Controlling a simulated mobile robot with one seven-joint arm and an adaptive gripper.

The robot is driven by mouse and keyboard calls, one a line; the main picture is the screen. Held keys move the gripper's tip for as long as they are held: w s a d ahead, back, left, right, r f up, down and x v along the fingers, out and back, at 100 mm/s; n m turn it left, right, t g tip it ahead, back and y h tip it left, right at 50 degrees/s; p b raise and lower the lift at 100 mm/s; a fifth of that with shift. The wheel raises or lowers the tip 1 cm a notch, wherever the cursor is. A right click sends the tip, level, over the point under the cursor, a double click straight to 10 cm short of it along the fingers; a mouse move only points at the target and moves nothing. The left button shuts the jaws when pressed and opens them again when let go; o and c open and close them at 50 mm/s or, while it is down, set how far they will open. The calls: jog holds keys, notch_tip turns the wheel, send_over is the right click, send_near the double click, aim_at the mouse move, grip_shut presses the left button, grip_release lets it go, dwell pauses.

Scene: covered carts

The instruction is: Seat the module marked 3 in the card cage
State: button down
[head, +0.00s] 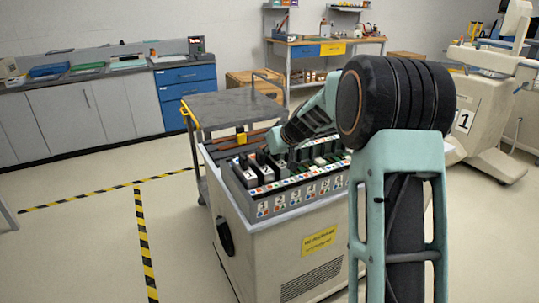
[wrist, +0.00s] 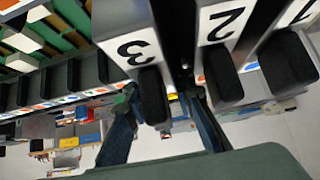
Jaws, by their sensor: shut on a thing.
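The module marked 3 (wrist: 132,45) is a pale-faced block with a black handle, upside down in the wrist view. My gripper (wrist: 160,98) has its two fingers on either side of this handle and is shut on it. In the head view my gripper (head: 277,146) is over the left part of the card cage (head: 292,198), which is set in the top of a white cart. The wrist view does not show how deep the module sits, and its lower end is hidden.
Modules marked 2 (wrist: 222,25) and 1 (wrist: 297,12) stand beside module 3, close to my finger. Green-floored slots (head: 310,168) lie to the right in the cage. A grey-topped trolley (head: 235,108) stands behind the white cart (head: 290,255). Open floor lies left.

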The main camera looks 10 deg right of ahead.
aim_at(283, 165)
jog(key=shift+f, duration=0.1)
jog(key=c, duration=1.6)
grip_release()
jog(key=shift+f, duration=0.1)
jog(key=shift+s, duration=0.1)
jog(key=v, duration=1.2)
jog(key=shift+d, duration=0.1)
